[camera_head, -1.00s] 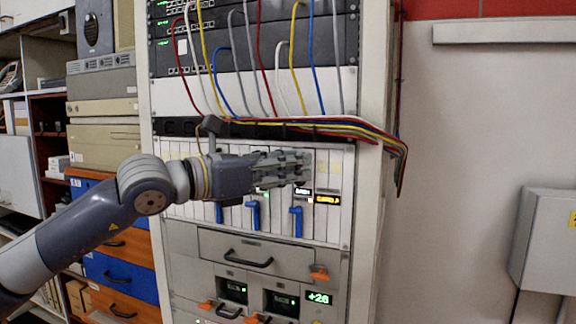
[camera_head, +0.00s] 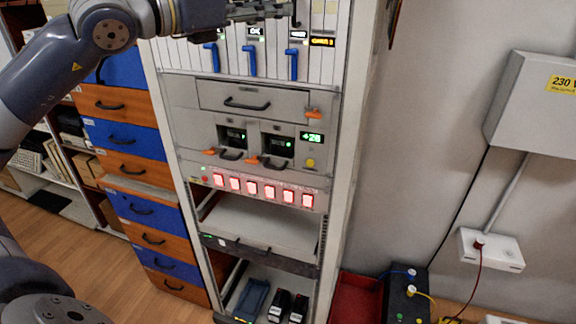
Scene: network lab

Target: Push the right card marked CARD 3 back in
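The card cage (camera_head: 338,62) is at the top of the rack, with its upper part cut off by the picture's edge. Its right card has a blue handle (camera_head: 292,64). A small amber display (camera_head: 322,42) is lit to the right of it; its text is too blurred to read surely. Two other blue handles are further left, at the middle card (camera_head: 249,62) and the left card (camera_head: 211,56). My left gripper (camera_head: 280,10) is in front of the cards at the top edge, partly out of the picture, above the handles. Its finger opening cannot be made out. My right gripper is not in view.
Below the cards are a grey drawer (camera_head: 250,100), modules with green displays, a row of red-lit switches (camera_head: 253,188) and an open shelf (camera_head: 262,222). Blue and orange drawers (camera_head: 130,138) stand left. A wall box (camera_head: 540,105) and red crate (camera_head: 355,300) are right.

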